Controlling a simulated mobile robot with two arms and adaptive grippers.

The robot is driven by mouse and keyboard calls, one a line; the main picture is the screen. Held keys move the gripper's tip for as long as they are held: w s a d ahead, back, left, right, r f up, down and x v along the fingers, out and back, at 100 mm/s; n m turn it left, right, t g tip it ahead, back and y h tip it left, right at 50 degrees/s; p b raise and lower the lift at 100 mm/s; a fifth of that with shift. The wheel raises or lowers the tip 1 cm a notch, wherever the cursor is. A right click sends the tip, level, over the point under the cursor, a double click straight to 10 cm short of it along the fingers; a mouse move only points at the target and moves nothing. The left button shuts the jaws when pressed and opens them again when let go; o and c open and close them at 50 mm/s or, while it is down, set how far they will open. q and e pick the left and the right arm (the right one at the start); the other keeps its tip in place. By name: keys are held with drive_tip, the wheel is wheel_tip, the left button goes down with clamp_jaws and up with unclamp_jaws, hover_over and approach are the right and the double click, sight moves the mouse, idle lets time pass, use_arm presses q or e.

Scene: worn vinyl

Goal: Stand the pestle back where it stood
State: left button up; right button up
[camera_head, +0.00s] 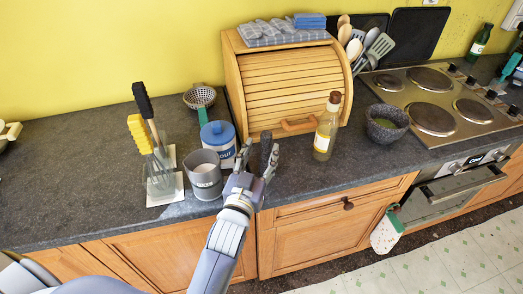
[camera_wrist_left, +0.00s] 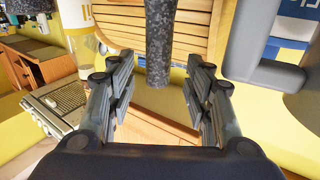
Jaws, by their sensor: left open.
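The pestle (camera_head: 265,147) is a dark, speckled stone rod in front of the bread bin. It looks roughly upright in the head view. In the left wrist view the pestle (camera_wrist_left: 160,38) reaches down between the finger tips. My left gripper (camera_head: 258,158) is open, with a finger on each side of the pestle; the wrist view shows gaps beside it. The pestle's lower end is hidden by the gripper in the head view. The dark stone mortar (camera_head: 382,133), with green contents, stands to the right, beside the hob. My right gripper is out of view.
A grey mug (camera_head: 205,181) and blue-lidded flour canister (camera_head: 219,151) stand close left of my gripper. An oil bottle (camera_head: 325,135) stands right, before the bread bin (camera_head: 275,85).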

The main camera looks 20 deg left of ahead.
use_arm(q)
drive_tip(key=shift+s+d+f+p, duration=0.1)
drive_tip(key=shift+s+d+p, duration=0.05)
drive_tip(key=shift+s, duration=0.6)
drive_tip(key=shift+s+d+f+p, duration=0.15)
drive_tip(key=shift+s+d, duration=0.05)
drive_tip(key=shift+s, duration=0.6)
drive_tip(key=shift+s+d+f+p, duration=0.1)
drive_tip(key=shift+s+d+p, duration=0.05)
drive_tip(key=shift+s, duration=0.6)
drive_tip(key=s, duration=0.7)
drive_tip(key=shift+s+a+r, duration=0.25)
drive_tip(key=shift+s, duration=0.05)
drive_tip(key=shift+f, duration=0.15)
